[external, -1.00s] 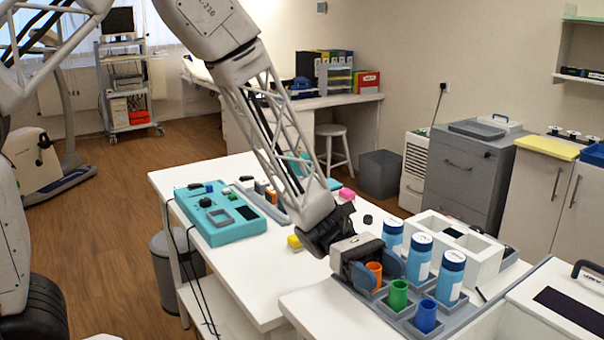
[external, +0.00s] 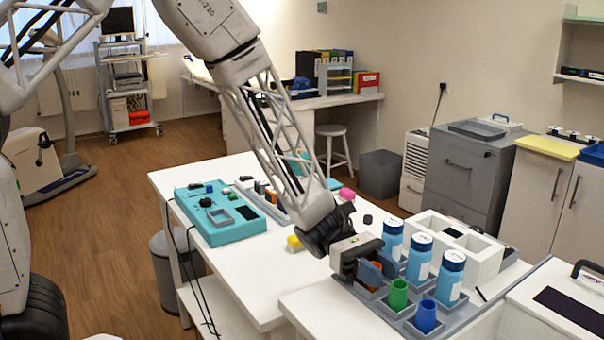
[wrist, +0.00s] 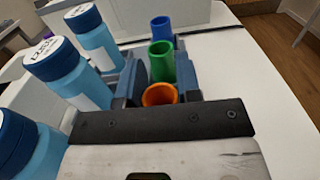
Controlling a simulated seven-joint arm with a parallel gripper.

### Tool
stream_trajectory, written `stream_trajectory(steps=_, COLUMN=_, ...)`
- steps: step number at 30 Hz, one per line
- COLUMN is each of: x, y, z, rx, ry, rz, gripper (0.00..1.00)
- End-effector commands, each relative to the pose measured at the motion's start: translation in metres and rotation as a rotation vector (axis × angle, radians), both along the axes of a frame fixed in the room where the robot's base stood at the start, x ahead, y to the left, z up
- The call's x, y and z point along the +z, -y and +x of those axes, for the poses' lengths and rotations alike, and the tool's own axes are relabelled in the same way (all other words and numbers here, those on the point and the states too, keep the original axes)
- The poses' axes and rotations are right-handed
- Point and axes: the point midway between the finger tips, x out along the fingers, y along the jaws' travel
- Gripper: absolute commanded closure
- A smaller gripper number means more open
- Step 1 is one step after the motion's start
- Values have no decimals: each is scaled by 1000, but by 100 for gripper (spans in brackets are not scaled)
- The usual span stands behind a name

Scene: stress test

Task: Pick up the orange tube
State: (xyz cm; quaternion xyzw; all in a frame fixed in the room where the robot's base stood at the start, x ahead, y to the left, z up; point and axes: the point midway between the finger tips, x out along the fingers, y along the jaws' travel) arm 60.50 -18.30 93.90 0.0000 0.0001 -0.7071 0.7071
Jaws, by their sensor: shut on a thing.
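The orange tube (wrist: 160,95) stands in the grey rack (external: 352,290), in line with the green tube (wrist: 160,62) and the blue tube (wrist: 162,34). My gripper (external: 378,268) is shut on the orange tube, with one blue-grey finger on each side. In the external view the fingers hide most of the orange tube (external: 377,264), and only a bit of its upper part shows. In the wrist view its open rim shows between the fingers (wrist: 157,78). The green tube (external: 397,294) and blue tube (external: 426,316) stand beside it, nearer the camera.
Blue bottles with dark caps (external: 419,256) stand in a row close beside the tubes. A white box (external: 465,248) is behind them.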

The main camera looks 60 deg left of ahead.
Motion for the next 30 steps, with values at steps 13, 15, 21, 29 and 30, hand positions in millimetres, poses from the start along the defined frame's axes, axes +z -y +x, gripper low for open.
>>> stream_trajectory(steps=13, x=35, y=0, z=0, rx=0, ry=4, rz=0, gripper=91)
stream_trajectory(steps=15, x=37, y=-3, z=-9, rx=1, ry=0, rz=0, gripper=91)
stream_trajectory(steps=21, x=39, y=-13, z=-42, rx=1, ry=-1, rz=0, gripper=91)
stream_trajectory(steps=29, x=44, y=-28, z=-91, rx=2, ry=0, rz=0, gripper=91)
stream_trajectory(steps=30, x=45, y=-30, z=-98, rx=2, ry=1, rz=0, gripper=91)
